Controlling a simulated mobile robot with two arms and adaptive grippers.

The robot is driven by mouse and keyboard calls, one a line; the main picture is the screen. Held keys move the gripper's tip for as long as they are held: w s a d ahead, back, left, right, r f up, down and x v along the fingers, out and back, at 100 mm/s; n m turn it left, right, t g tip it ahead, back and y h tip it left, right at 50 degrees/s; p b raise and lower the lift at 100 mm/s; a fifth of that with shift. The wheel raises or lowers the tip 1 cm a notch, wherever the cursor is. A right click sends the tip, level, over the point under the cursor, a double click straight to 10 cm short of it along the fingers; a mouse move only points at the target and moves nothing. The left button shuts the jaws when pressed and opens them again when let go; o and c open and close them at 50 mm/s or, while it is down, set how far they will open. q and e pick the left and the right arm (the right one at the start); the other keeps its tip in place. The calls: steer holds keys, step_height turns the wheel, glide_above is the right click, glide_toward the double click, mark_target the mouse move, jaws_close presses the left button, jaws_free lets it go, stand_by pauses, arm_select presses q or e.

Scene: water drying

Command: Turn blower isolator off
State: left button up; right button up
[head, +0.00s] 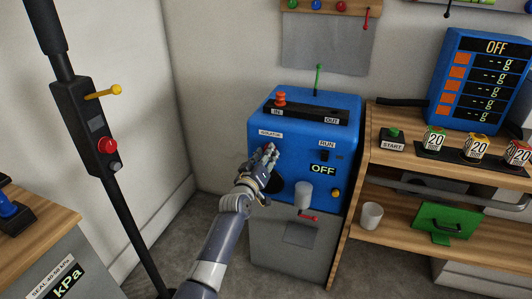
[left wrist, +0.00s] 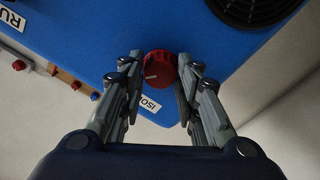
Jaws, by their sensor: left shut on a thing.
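The blue blower unit (head: 340,135) stands on a grey base against the back wall. Its front has a dark display reading OFF (head: 323,169) with a RUN label above it. My left gripper (head: 268,155) is at the upper left of this front, just below a small white label. In the left wrist view my left gripper (left wrist: 160,88) has its fingers on both sides of a red round isolator knob (left wrist: 160,66) with a pale mark, and is shut on it. A label starting "ISO" (left wrist: 148,104) is beside the knob. In the head view the hand mostly hides the knob. My right gripper is not in view.
A wooden shelf (head: 385,132) with a START button and several numbered blocks stands to the right. A white cup (head: 304,195) is at the blower's front, and another (head: 371,215) is on the lower shelf. A black post (head: 122,205) stands to the left.

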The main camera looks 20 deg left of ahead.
arm_select(q)
steer(key=n+p, duration=0.1)
steer(key=n, duration=0.7)
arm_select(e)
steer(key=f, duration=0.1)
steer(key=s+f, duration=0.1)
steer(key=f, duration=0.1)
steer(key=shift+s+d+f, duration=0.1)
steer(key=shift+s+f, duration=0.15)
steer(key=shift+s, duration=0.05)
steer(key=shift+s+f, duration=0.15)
arm_select(q)
steer(key=o, duration=1.1)
steer(key=shift+c, duration=0.2)
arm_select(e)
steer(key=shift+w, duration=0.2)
